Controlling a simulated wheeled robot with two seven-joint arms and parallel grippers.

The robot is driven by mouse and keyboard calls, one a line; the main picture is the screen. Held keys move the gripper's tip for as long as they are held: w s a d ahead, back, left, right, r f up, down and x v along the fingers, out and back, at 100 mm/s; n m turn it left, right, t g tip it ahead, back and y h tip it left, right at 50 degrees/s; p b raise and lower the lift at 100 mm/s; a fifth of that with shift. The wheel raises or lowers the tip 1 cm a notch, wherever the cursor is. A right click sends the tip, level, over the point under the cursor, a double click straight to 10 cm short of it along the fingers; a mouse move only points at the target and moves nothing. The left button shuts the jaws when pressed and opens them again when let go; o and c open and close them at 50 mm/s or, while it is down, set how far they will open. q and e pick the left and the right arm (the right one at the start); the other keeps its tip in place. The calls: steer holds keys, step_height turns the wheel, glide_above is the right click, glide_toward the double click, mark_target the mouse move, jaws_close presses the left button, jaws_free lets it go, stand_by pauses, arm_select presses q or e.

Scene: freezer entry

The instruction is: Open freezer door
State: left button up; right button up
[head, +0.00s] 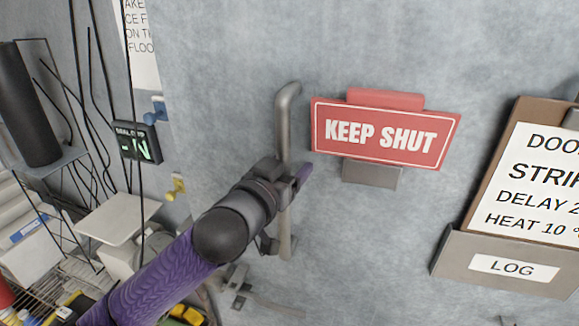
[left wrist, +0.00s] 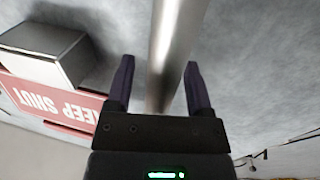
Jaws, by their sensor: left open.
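The freezer door (head: 230,60) is a grey, mottled panel filling most of the head view. Its vertical metal bar handle (head: 285,115) stands left of the red sign, with a bend at the top. My left gripper (head: 298,178) is at the middle of the handle and hides part of it. In the left wrist view the handle (left wrist: 172,45) runs between the two purple fingers of the left gripper (left wrist: 158,88). The fingers are open, with a gap on each side of the bar. My right gripper is not in view.
A red "KEEP SHUT" sign (head: 385,133) is on the door right of the handle, with a grey block (head: 372,174) below it. A log box (head: 505,262) is at the right. A wire shelf (head: 75,275), hanging cables and a display (head: 138,143) are at the left.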

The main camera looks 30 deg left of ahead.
arm_select(q)
steer(key=shift+w, duration=0.2)
jaws_close()
stand_by(1.3)
